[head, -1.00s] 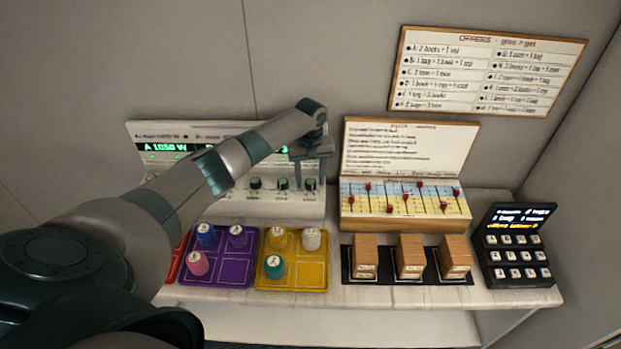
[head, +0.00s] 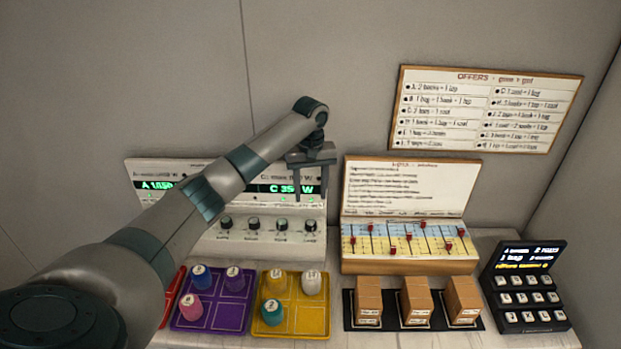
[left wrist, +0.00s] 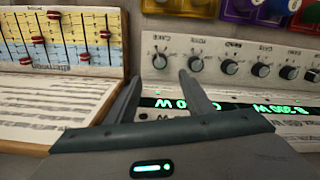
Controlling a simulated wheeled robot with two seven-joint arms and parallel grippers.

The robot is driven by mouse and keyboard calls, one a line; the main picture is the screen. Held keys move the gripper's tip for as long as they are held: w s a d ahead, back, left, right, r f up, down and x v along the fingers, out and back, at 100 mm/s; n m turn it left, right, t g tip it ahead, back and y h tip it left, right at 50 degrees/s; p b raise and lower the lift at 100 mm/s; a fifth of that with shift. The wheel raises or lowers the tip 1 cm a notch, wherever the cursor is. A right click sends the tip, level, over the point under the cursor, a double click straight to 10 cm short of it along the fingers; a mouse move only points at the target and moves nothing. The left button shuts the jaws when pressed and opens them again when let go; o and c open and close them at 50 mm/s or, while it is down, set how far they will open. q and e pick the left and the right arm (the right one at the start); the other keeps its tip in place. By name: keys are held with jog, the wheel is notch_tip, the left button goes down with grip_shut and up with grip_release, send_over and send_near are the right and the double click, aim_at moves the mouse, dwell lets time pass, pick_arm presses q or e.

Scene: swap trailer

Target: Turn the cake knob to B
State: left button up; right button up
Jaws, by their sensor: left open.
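The control panel (head: 265,240) is a pale board with a row of dark round knobs and green displays reading A 1,050 W and C 350 W. My left gripper (head: 311,194) is open and empty, fingers pointing down in front of the displays, above the rightmost knobs. My right gripper is not in view.
A slider board (head: 408,262) stands right of the panel. In front are a purple tray (head: 234,315) and a yellow tray (head: 305,320) with coloured cylinders, several brown boxes (head: 415,299), and a black keypad (head: 525,285). An offers board (head: 486,107) hangs on the wall.

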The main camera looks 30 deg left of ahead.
pick_arm(q)
notch_tip(320, 180, up, 6)
jog(key=b, duration=0.1)
jog(key=shift+r+b, duration=0.25)
jog(key=shift+b, duration=0.1)
jog(key=shift+s+f, duration=0.1)
jog(key=shift+f, duration=0.05)
dwell(0.4)
